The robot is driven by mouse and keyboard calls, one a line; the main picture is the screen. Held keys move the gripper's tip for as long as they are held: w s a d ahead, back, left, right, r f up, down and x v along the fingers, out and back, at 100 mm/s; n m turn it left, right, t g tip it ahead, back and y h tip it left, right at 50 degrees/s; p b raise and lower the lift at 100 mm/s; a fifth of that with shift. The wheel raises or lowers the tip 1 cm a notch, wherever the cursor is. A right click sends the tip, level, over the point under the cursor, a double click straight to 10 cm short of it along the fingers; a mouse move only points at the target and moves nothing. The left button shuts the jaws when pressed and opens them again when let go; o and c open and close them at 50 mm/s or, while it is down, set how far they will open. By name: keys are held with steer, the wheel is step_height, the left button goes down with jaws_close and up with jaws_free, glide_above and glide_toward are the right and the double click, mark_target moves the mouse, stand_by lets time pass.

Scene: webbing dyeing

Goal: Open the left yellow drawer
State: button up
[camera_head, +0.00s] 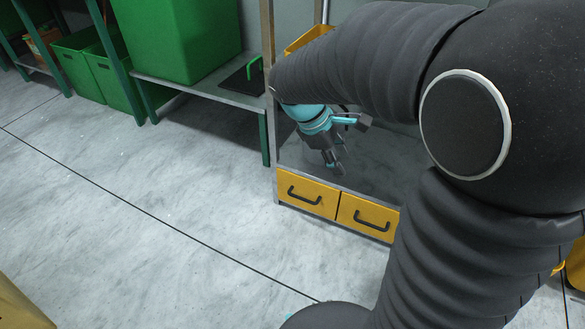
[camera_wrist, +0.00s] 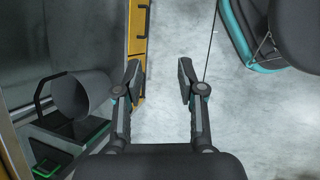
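The left yellow drawer (camera_head: 322,206) sits low in a metal-framed unit in the head view. Its dark bar handle (camera_head: 304,197) is on the front, and the drawer looks shut. The right yellow drawer (camera_head: 350,222) is beside it, also looking shut. My gripper (camera_head: 338,168) is above the drawers, in front of the unit's upper opening, apart from the left handle. In the wrist view my gripper (camera_wrist: 161,78) is open, with only grey floor between its fingers. A yellow drawer front (camera_wrist: 137,42) shows edge-on just left of the fingers; I cannot tell which drawer it is.
A grey bucket-like container (camera_wrist: 82,93) lies left of the fingers in the wrist view. Green bins (camera_head: 180,40) and a low shelf (camera_head: 205,90) stand left of the unit. The floor (camera_head: 150,210) in front is clear. My arm covers the unit's right side.

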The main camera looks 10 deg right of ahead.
mark_target(301, 198)
steer(key=w+a+f+n+h+b, duration=0.1)
steer(key=w+a+f+n+h, duration=0.25)
steer(key=w+f+n, duration=0.55)
steer(key=w+a+f+n+h+b, duration=0.1)
steer(key=w+a+f+n+h, duration=0.1)
steer(key=w+f+n+h, duration=0.65)
steer(key=a+f+n+t+b, duration=0.1)
steer(key=a+f+n+t, duration=0.25)
steer(key=f, duration=0.65)
steer(key=a+f+n+t, duration=0.2)
steer(key=f+n+t, duration=0.25)
steer(key=f, duration=0.55)
steer(key=a+f+n+t+b, duration=0.1)
steer(key=a+f+n+t, duration=0.25)
steer(key=f, duration=0.65)
steer(key=shift+n+g, duration=0.4)
steer(key=shift+g, duration=0.05)
steer(key=x, duration=0.9)
steer(key=p+x, duration=0.1)
steer(key=x, duration=0.4)
steer(key=shift+w+f, duration=0.25)
steer(key=shift+w, duration=0.05)
jaws_close()
